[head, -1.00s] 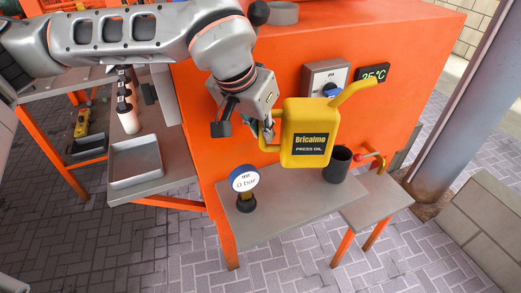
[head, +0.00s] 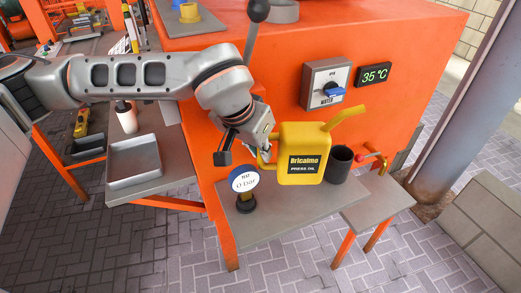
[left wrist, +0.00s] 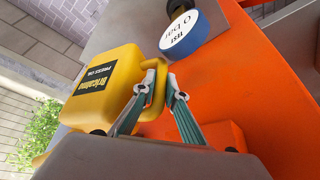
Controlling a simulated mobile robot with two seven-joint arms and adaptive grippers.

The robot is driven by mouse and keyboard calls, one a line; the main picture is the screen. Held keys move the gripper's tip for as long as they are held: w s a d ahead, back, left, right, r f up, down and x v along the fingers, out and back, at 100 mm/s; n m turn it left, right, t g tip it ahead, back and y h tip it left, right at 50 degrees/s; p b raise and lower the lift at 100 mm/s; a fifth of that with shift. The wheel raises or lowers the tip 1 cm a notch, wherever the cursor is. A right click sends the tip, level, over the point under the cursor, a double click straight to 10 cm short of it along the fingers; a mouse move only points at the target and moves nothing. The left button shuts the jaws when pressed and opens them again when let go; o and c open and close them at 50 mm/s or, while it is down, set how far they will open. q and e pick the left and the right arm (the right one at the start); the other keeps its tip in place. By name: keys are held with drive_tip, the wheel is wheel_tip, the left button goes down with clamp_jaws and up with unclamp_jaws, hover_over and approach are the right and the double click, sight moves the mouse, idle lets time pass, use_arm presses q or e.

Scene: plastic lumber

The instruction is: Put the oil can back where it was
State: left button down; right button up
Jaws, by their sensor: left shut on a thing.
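The yellow oil can (head: 301,152), labelled "Bricalmo PRESS OIL", is upright at the grey shelf (head: 290,205) on the front of the orange machine. Its base is at or just above the shelf; I cannot tell if it touches. Its spout points up to the right. My left gripper (head: 266,156) is shut on the can's handle, at its left side. In the left wrist view the can (left wrist: 100,82) shows with its handle between my left gripper's fingers (left wrist: 162,84). My right gripper is not in view.
A switch box (head: 326,84) and a display (head: 374,75) are above. The shelf's front is clear.

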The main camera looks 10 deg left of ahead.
use_arm(q)
drive_tip(key=shift+f, duration=0.5)
drive_tip(key=c, duration=2)
unclamp_jaws()
drive_tip(key=shift+c, duration=0.2)
drive_tip(key=shift+r, duration=0.25)
drive_tip(key=p+v, duration=0.1)
drive_tip(key=v, duration=1.1)
drive_tip(key=shift+r, duration=0.25)
drive_tip(key=shift+s, duration=0.1)
